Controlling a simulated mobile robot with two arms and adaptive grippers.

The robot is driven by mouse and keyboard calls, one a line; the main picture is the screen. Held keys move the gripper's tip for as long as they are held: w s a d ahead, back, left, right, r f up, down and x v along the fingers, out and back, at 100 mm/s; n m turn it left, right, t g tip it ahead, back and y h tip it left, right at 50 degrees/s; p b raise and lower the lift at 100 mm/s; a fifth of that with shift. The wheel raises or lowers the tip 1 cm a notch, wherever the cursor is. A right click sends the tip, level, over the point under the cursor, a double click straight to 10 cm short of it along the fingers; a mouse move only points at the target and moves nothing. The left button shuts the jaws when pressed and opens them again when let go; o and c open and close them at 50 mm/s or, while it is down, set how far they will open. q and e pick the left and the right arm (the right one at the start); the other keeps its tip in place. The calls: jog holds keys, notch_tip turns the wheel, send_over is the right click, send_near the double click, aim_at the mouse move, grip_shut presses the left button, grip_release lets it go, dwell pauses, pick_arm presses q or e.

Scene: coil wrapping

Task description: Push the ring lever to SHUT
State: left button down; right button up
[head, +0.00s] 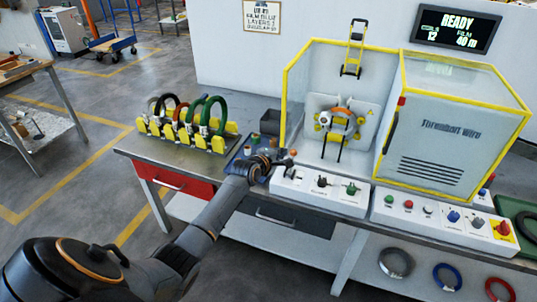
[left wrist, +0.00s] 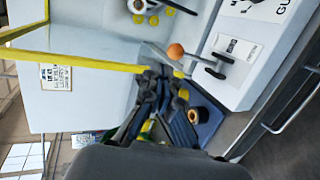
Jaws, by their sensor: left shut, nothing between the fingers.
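The ring lever has an orange ball knob (head: 293,152) and stands at the left end of the white control panel (head: 335,200). In the left wrist view the orange knob (left wrist: 175,50) sits on a thin rod running to a dark pivot beside a small white label, too blurred to read. My left gripper (head: 275,160) is shut and empty, just left of the knob. In the left wrist view its fingertips (left wrist: 163,73) are close to the knob; I cannot tell whether they touch it. My right gripper is not in view.
A yellow-framed wrapping machine (head: 452,130) stands behind the panel, with a coil (head: 341,124) inside. A yellow rack (head: 215,143) of coloured coils is at the left of the bench. A blue mat (left wrist: 210,132) lies below my gripper. The display reads READY.

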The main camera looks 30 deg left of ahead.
pick_arm(q)
jog(key=r+v, duration=0.1)
jog(key=v, duration=0.5)
jog(key=shift+r+b, duration=0.25)
jog(key=shift+b, duration=0.05)
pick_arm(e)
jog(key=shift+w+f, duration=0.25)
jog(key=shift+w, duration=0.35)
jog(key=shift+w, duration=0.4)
